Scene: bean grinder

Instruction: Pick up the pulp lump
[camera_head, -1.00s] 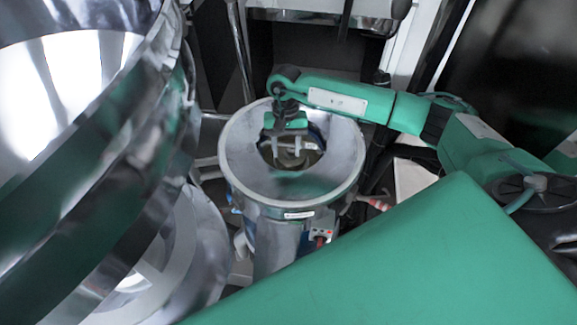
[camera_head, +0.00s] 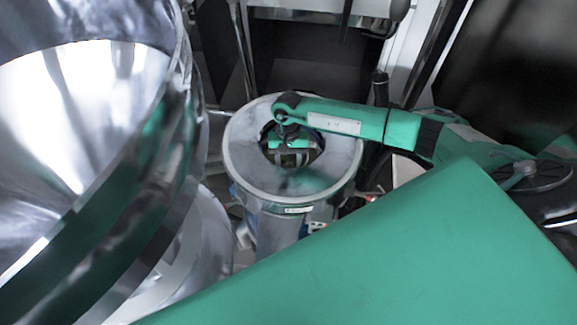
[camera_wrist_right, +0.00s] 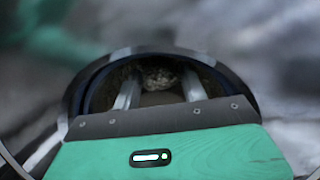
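The pulp lump (camera_wrist_right: 158,76) shows in the right wrist view as a rough, pale grey-brown mass deep in the dark round opening. My right gripper (camera_wrist_right: 160,90) is open, with its two metal fingers apart, reaching into that opening. The lump appears beyond and between the fingers; I cannot tell whether they touch it. In the head view my right gripper (camera_head: 291,157) is down in the central hole of the grinder's metal funnel (camera_head: 247,150). The lump is hidden there. My left gripper is not in view.
A large shiny metal vessel (camera_head: 75,120) fills the left side. A dark upright machine frame (camera_head: 330,60) stands behind the funnel. A green surface (camera_head: 400,260) covers the lower right.

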